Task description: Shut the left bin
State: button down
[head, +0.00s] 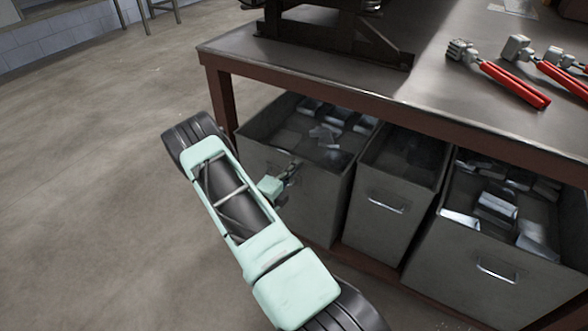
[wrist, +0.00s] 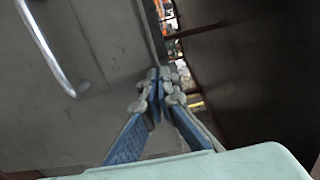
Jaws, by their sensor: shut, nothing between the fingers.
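The left bin (head: 325,205) is a grey metal drawer under the workbench, at the left end. It stands out from under the bench top, and its open top shows loose metal pieces inside. My gripper (head: 294,168) is at its front face, with my arm covering the lower left of that face. In the wrist view the gripper's fingers (wrist: 160,84) are closed together and empty, in front of a grey panel (wrist: 100,60) with a bar handle (wrist: 48,50) to their left. Whether the fingertips touch the panel cannot be told.
A middle bin (head: 378,222) and a right bin (head: 470,262) with metal pieces stand beside it, their tops also showing. Red-handled tools (head: 515,83) and a dark machine (head: 330,28) rest on the workbench (head: 450,90). The floor (head: 90,200) to the left is clear.

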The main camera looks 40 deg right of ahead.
jog(key=shift+d, duration=0.1)
jog(key=shift+w+d+r, duration=0.15)
jog(key=shift+w+d, duration=0.1)
jog(key=shift+d, duration=0.3)
jog(key=shift+w+d+r, duration=0.15)
jog(key=shift+w+d, duration=0.1)
jog(key=shift+d, duration=0.3)
jog(key=p+v, duration=0.3)
jog(key=v, duration=1.2)
jog(key=shift+f, duration=0.4)
